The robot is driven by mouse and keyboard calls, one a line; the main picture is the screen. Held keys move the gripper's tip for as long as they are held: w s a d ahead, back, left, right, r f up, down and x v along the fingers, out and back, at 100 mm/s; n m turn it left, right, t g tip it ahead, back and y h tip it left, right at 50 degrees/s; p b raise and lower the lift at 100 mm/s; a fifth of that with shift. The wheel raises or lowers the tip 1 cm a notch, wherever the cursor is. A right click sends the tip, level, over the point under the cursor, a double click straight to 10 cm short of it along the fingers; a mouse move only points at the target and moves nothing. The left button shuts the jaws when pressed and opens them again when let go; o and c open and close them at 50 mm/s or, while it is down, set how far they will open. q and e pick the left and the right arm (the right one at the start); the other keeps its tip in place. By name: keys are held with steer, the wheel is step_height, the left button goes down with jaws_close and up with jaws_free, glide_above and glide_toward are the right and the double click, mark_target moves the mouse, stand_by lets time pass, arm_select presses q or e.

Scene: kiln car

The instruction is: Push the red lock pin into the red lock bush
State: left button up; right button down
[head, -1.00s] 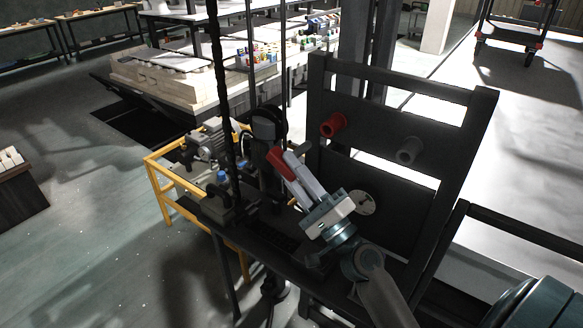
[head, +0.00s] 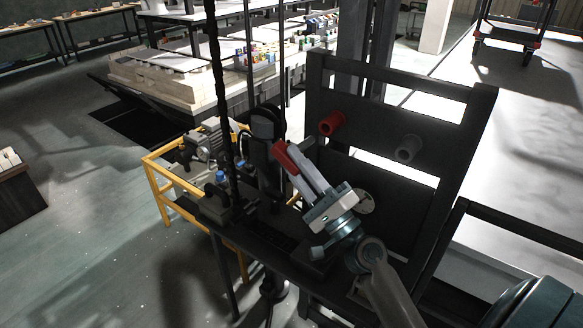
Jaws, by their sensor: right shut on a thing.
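The red lock bush (head: 332,123) sticks out of a dark upright frame, left of a grey bush. My right gripper (head: 296,167) is in front of the frame, below and left of the red bush. It is shut on the red lock pin (head: 283,155), whose red end shows at the fingertips. The rest of the pin is hidden by the fingers. The pin is apart from the bush in the picture. My left gripper is not in view.
The grey bush (head: 408,148) sits on the same dark frame (head: 396,82), with a pale round plate (head: 365,201) lower down. A motor (head: 207,142) and a yellow rail (head: 157,181) stand to the left. Dark vertical chains hang left of the gripper.

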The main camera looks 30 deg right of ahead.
steer(key=shift+w+d+b, duration=0.3)
steer(key=shift+d, duration=0.4)
steer(key=shift+w+d+b, duration=0.25)
steer(key=shift+d, duration=0.5)
steer(key=shift+w+d+b, duration=0.3)
steer(key=shift+d, duration=0.4)
steer(key=shift+r, duration=0.1)
steer(key=shift+w+d+b, duration=0.4)
steer(key=shift+d+b, duration=0.15)
steer(key=shift+d, duration=0.35)
steer(key=shift+w+d+b, duration=0.35)
steer(key=shift+d+b, duration=0.2)
steer(key=shift+d, duration=0.4)
steer(key=shift+w+d+b, duration=0.4)
steer(key=shift+d+b, duration=0.15)
steer(key=shift+d, duration=0.35)
steer(key=shift+w+d+b, duration=0.25)
steer(key=shift+d+b, duration=0.3)
steer(key=shift+d, duration=0.05)
